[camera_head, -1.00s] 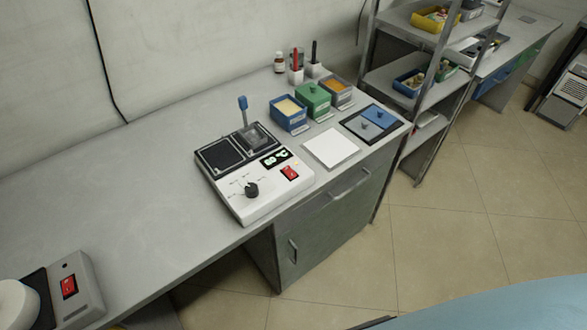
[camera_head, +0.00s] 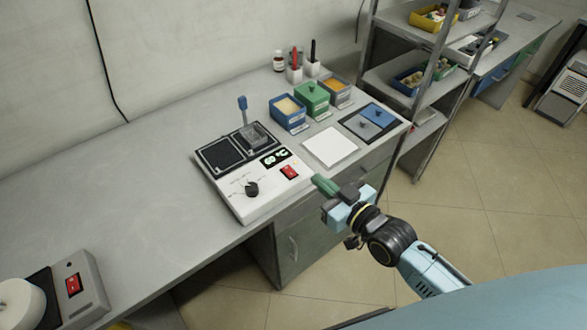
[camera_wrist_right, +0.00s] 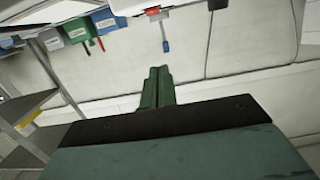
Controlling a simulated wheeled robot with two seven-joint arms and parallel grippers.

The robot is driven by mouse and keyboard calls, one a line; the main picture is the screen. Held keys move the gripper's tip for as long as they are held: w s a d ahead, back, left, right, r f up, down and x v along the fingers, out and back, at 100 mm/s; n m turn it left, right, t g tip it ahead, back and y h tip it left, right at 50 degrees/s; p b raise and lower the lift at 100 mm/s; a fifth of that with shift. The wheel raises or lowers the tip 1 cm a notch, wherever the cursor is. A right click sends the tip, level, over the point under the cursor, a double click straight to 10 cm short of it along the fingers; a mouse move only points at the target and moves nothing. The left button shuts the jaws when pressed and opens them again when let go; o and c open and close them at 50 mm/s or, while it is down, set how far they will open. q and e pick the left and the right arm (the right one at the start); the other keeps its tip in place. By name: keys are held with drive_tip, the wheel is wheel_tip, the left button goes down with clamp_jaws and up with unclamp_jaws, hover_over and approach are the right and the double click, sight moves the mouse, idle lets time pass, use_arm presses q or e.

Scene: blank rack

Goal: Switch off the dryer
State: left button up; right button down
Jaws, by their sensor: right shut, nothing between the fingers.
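The dryer (camera_head: 247,205) is a white box on the bench with two dark plates, a black knob, a lit green display and a red switch (camera_head: 289,172) at its front right. A blue-tipped lever (camera_head: 243,104) stands upright at its back, and also shows in the right wrist view (camera_wrist_right: 165,46). My right gripper (camera_head: 322,184) is shut and empty, with green fingers, just right of and in front of the red switch, apart from it. In the right wrist view its fingers (camera_wrist_right: 158,88) are together. My left gripper is not in view.
A white pad (camera_head: 330,146), a blue container (camera_head: 288,114) and a green container (camera_head: 312,98) stand right of the dryer. Another device with a red switch (camera_head: 73,284) sits at the lower left. The bench (camera_head: 120,180) is clear left of the dryer.

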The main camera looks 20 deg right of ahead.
sight(294, 176)
drive_tip(key=shift+w, duration=0.1)
